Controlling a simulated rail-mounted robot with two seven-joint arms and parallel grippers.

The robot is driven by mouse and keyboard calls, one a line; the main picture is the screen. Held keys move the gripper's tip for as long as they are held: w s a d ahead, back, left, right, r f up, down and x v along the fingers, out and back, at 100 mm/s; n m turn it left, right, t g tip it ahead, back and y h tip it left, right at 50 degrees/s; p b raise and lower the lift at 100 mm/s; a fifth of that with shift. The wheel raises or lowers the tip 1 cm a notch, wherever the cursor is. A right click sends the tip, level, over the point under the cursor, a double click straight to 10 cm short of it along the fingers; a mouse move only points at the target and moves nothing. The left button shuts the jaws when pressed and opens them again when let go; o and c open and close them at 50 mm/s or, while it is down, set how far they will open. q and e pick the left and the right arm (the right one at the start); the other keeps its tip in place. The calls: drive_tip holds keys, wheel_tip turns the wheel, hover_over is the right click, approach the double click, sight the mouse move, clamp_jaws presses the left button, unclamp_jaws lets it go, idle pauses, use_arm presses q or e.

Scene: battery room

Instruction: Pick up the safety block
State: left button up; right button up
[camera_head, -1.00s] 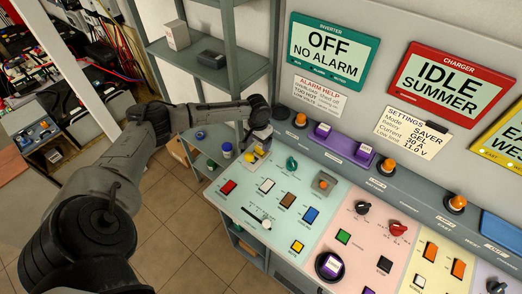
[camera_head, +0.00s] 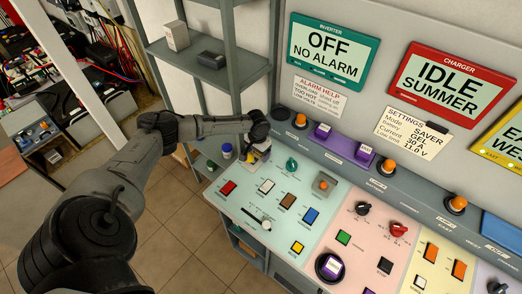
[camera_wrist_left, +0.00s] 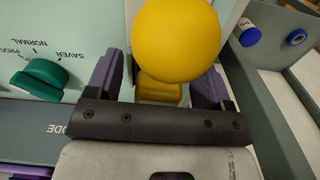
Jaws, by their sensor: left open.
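A yellow piece with a large ball top (camera_wrist_left: 175,40) and a small yellow block part (camera_wrist_left: 160,93), which looks like the safety block, shows in the left wrist view. It sits at the panel's left end. My left gripper (camera_wrist_left: 156,82) is open, with one purple finger on each side of the yellow piece; whether they touch it I cannot tell. In the head view my left gripper (camera_head: 254,154) is low over the panel's back left corner and hides most of the yellow piece (camera_head: 249,157). My right gripper is not in view.
A green knob (camera_head: 291,164) sits just right of the gripper. The control panel (camera_head: 250,206) carries several coloured buttons. A grey shelf (camera_head: 210,68) with two boxes stands behind my arm. A blue-capped jar (camera_head: 227,151) stands on a lower shelf left of the gripper.

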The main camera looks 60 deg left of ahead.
use_arm(q)
drive_tip(key=c, duration=1)
